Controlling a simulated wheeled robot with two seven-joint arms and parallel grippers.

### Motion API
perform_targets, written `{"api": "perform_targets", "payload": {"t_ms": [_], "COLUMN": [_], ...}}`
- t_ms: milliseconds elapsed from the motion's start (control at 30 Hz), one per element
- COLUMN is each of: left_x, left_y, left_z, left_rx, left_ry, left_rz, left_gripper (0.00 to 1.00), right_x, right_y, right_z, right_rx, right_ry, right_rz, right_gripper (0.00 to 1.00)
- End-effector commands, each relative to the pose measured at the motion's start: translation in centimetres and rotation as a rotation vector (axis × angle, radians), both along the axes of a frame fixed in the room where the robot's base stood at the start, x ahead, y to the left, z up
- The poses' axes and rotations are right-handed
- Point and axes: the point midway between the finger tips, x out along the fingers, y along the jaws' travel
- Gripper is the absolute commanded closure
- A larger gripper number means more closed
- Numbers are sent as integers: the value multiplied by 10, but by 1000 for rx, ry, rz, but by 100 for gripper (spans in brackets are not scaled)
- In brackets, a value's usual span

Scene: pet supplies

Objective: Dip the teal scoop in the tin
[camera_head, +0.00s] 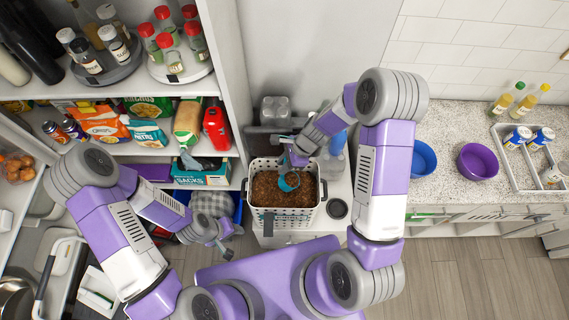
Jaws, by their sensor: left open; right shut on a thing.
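The teal scoop (289,182) is over the brown kibble in the white perforated tin (285,216), at the middle of the head view. Its bowl appears to touch the kibble's surface, but I cannot tell how deep it sits. My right gripper (296,160) is shut on the scoop above the tin's back part; the fingers and scoop handle partly hide each other. My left gripper (226,243) is open and empty, low and to the left of the tin.
Shelves with jars and packets (145,132) stand at the left. A blue bowl (423,160), a purple bowl (478,162) and a white tray (535,168) sit on the right counter. A small dark round cup (337,209) is right of the tin.

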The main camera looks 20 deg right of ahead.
Motion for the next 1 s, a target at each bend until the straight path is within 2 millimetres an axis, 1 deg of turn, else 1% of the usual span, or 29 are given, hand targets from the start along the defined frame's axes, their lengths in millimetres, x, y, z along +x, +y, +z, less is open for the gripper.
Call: {"api": "perform_targets", "payload": {"t_ms": [33, 233, 400, 667, 1000], "left_x": [0, 0, 0, 0, 0], "left_y": [0, 0, 0, 0, 0], "left_z": [7, 21, 18, 17, 18], "left_rx": [0, 0, 0, 0, 0], "left_ry": [0, 0, 0, 0, 0], "left_rz": [0, 0, 0, 0, 0], "left_gripper": [57, 57, 57, 57, 57], "right_x": [1, 4, 7, 12, 18], "right_y": [5, 14, 25, 41, 63], "right_z": [4, 9, 11, 18, 22], "right_rx": [-17, -79, -143, -241, -373], "right_ry": [5, 20, 36, 64, 103], "right_rz": [8, 7, 11, 9, 8], "right_gripper": [100, 100, 100, 100, 100]}}
